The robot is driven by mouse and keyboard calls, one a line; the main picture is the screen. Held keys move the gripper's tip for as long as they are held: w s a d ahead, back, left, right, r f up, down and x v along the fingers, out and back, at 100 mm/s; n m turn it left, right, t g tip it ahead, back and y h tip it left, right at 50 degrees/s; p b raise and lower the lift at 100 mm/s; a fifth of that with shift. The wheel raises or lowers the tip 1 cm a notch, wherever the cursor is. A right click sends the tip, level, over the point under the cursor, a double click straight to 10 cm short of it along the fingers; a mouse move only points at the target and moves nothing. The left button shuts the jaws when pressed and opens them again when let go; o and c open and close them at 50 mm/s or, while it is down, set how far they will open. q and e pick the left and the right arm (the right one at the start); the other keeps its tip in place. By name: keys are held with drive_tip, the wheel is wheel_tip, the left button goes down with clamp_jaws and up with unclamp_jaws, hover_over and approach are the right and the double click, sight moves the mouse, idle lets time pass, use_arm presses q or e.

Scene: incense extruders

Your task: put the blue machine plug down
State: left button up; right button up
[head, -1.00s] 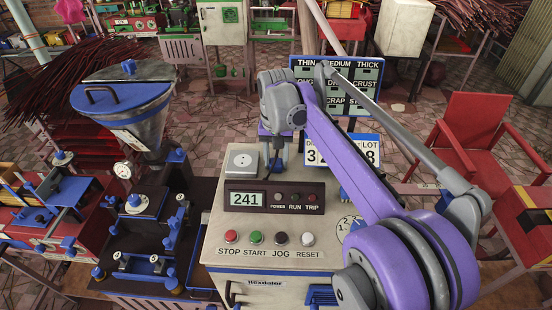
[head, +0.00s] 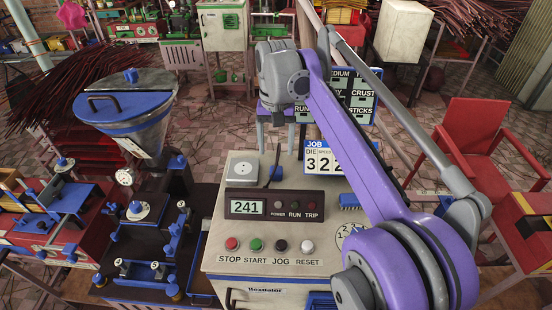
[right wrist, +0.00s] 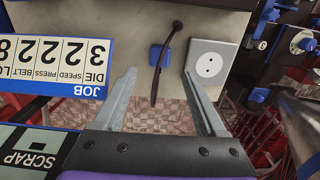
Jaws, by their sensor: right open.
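The blue machine plug (right wrist: 157,56) rests on the pale top of the control cabinet in the right wrist view, with a dark cord (right wrist: 172,42) curving across it. It lies beside the grey socket (right wrist: 209,66), apart from it. My right gripper (right wrist: 159,73) is open, its two fingers spread on either side of the plug's line and empty. In the head view my right gripper (head: 281,146) hangs above the back edge of the cabinet (head: 215,228), near the socket (head: 243,166). My left gripper is not in view.
A "JOB" board (head: 322,158) stands just right of the gripper, and a larger board (head: 362,97) stands behind. A machine with a metal hopper (head: 140,120) is at left. A red chair (head: 480,135) is at right. The cabinet front holds a display (head: 248,207) and buttons.

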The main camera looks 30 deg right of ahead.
wheel_tip(320, 180, up, 5)
drive_tip(key=shift+f, duration=0.1)
idle(0.7)
